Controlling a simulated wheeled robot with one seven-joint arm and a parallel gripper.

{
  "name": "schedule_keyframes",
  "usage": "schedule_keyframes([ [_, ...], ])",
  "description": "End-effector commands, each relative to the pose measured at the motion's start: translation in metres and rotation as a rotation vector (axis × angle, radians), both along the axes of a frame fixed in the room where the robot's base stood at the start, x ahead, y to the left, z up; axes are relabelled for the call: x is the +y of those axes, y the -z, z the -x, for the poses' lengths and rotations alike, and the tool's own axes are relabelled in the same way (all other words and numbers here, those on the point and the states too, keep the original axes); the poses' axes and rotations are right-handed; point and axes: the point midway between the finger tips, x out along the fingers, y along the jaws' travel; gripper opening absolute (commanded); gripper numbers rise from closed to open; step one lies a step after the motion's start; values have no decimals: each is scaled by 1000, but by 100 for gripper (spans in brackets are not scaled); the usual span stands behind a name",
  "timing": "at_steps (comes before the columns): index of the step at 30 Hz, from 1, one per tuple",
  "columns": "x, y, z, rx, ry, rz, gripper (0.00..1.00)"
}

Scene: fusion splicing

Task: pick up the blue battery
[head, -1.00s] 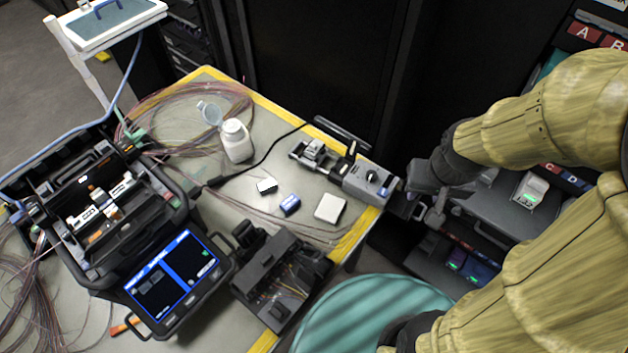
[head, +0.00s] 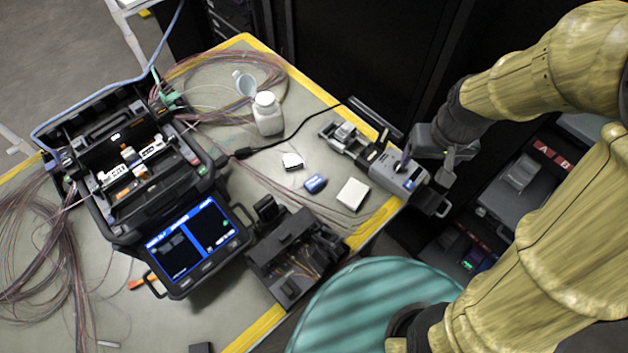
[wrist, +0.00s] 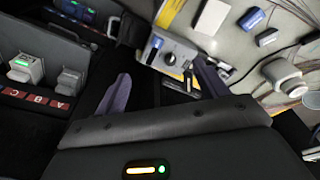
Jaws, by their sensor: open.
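The blue battery (head: 315,183) is a small blue block lying on the grey table, between a small white-and-black block (head: 292,161) and a flat white block (head: 353,194). In the wrist view the battery (wrist: 252,18) is at the upper right, beyond the right finger. My gripper (head: 427,168) is open and empty above the table's right end, by a grey device with a knob (head: 398,172). It is apart from the battery, to its right in the head view. In the wrist view my gripper's fingers (wrist: 162,78) are spread, with the device partly behind the right one.
A white bottle (head: 268,115) stands behind the battery. A black splicer with a lit screen (head: 196,240) is at left, and a black open case (head: 295,255) is in front. A black cable crosses the table. A teal round surface (head: 375,305) is below the table's edge.

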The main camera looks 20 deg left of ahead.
Motion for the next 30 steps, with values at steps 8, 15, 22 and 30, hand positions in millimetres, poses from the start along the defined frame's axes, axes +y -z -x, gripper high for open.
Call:
schedule_keyframes([
  [8, 119, 6, -15, 76, -383, 42, 73],
  [15, 211, 16, 3, 121, -668, 87, 73],
  [22, 236, 20, 12, 132, -746, 100, 73],
  [30, 235, 21, 12, 132, -743, 100, 73],
])
